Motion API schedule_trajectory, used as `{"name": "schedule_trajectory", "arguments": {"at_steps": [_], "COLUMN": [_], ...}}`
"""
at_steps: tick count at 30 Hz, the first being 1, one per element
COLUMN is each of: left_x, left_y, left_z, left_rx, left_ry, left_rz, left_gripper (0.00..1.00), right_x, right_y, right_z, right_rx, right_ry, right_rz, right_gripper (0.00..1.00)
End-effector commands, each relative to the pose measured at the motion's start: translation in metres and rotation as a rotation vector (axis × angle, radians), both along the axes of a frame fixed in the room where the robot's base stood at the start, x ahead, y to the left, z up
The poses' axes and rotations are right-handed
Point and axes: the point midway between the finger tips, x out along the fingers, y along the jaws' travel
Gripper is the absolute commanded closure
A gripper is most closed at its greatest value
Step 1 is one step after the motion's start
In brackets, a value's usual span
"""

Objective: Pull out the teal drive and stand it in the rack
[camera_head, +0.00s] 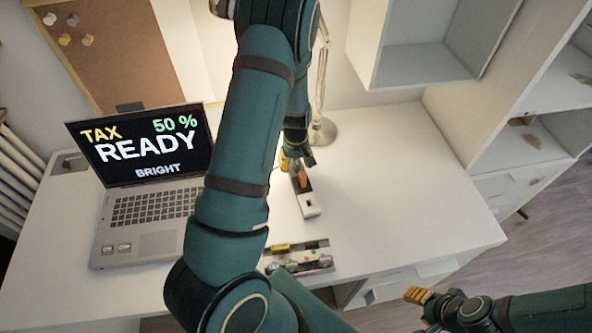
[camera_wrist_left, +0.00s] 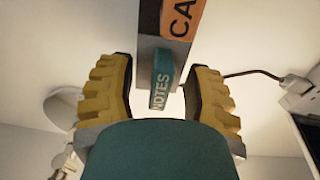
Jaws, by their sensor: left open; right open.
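The teal drive (camera_wrist_left: 161,80), labelled NOTES, stands out from a grey block (camera_wrist_left: 147,50) in the left wrist view. An orange drive labelled CA… (camera_wrist_left: 182,18) is beside it. My left gripper (camera_wrist_left: 161,100) is open, with one yellow finger on each side of the teal drive and gaps showing. In the head view my left gripper (camera_head: 291,160) is at the far end of the block (camera_head: 309,209), and the teal drive is hidden. The orange drive shows there too (camera_head: 303,180). A low grey tray (camera_head: 318,245), possibly the rack, lies nearer me. My right gripper (camera_head: 417,295) is open and empty.
An open laptop (camera_head: 150,190) stands on the left of the white desk (camera_head: 400,200). A lamp base (camera_head: 323,131) is behind the block. Small coloured things (camera_head: 282,247) lie in the tray. A cable plug (camera_wrist_left: 292,86) is right of my left gripper. The desk's right side is clear.

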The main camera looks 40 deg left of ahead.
Motion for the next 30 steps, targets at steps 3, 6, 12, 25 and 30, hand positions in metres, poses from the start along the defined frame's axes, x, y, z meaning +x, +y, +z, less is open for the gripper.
{"name": "schedule_trajectory", "arguments": {"at_steps": [3, 6, 12, 25, 30], "left_x": [0.0, 0.0, 0.0, 0.0, 0.001], "left_y": [0.0, 0.0, 0.0, 0.0, -0.001], "left_z": [0.0, 0.001, 0.001, 0.008, 0.036], "left_rx": [0.0, 0.0, 0.0, 0.001, 0.001], "left_ry": [-0.001, -0.001, 0.0, -0.002, -0.004], "left_rz": [0.0, 0.0, 0.0, -0.001, -0.001], "left_gripper": [0.5, 0.54, 1.0, 1.0, 1.0], "right_x": [0.0, 0.0, 0.0, 0.0, -0.001], "right_y": [0.0, 0.0, 0.0, 0.0, 0.0], "right_z": [0.0, 0.001, 0.001, 0.003, 0.012], "right_rx": [0.0, 0.0, 0.0, 0.0, 0.0], "right_ry": [-0.001, -0.001, -0.001, 0.0, 0.003], "right_rz": [0.0, 0.0, 0.0, 0.0, 0.0], "right_gripper": [0.54, 0.54, 0.54, 0.54, 0.54]}}
